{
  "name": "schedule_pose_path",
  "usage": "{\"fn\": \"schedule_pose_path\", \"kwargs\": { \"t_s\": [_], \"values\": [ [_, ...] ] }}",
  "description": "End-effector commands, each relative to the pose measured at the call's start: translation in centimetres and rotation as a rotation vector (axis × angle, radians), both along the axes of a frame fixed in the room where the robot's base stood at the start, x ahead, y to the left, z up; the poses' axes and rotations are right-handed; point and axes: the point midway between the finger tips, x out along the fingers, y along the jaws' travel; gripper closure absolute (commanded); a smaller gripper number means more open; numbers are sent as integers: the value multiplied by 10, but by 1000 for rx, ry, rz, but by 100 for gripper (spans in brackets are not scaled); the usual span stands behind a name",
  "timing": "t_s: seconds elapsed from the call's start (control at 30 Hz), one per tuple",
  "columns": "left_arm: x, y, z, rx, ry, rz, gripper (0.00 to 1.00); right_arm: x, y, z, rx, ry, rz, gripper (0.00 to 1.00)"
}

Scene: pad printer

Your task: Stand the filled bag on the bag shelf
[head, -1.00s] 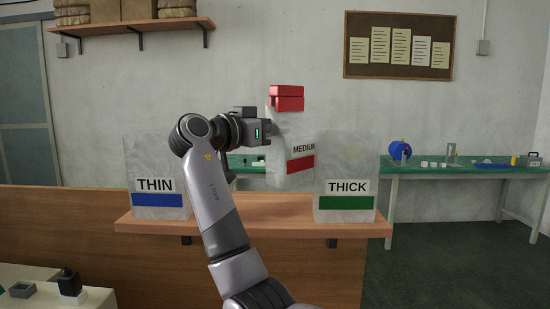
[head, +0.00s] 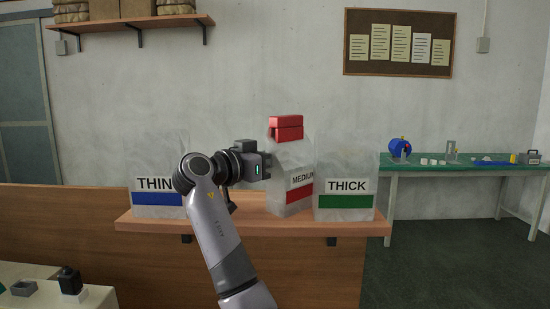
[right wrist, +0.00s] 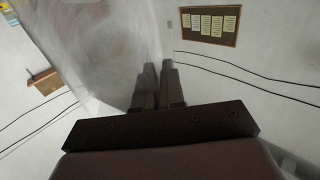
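The filled bag (head: 292,160), translucent, with a MEDIUM label, a red band and a red clip (head: 286,128) on top, is between two other bags over the wooden bag shelf (head: 245,222). It leans slightly. Its bottom is at about shelf level; I cannot tell whether it touches. My right gripper (head: 265,166) is at the bag's left side. In the right wrist view, its fingers (right wrist: 158,85) are close together at the edge of the bag (right wrist: 95,45), appearing shut on it. My left gripper is not in view.
The THIN bag (head: 157,160) stands at the shelf's left, partly behind my arm. The THICK bag (head: 346,188) stands close to the right of the MEDIUM bag. Bare shelf shows between THIN and MEDIUM. A green table (head: 470,172) stands behind at right.

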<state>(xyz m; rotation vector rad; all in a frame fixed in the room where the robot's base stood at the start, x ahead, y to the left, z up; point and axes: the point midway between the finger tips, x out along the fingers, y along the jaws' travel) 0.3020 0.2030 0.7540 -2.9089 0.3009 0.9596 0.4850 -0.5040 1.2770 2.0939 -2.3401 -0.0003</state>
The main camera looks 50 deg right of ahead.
Motion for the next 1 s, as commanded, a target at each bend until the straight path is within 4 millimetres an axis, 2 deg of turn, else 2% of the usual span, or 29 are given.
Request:
{"fn": "schedule_pose_path", "kwargs": {
  "t_s": [0.03, 0.07, 0.47, 0.57, 0.8, 1.0],
  "values": [
    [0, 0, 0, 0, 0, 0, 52, 0, 0, 0, 1, 0, 0, 74],
    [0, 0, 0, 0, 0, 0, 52, 0, 0, 0, 1, 0, 0, 68],
    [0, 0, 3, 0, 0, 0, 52, 1, 2, 3, 1, 0, 1, 68],
    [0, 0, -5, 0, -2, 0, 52, 3, 18, 0, 2, 0, 3, 68],
    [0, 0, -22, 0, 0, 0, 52, 9, 71, 0, 1, -1, 5, 68],
    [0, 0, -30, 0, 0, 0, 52, 12, 105, 1, 1, -1, 2, 68]
  ]
}}
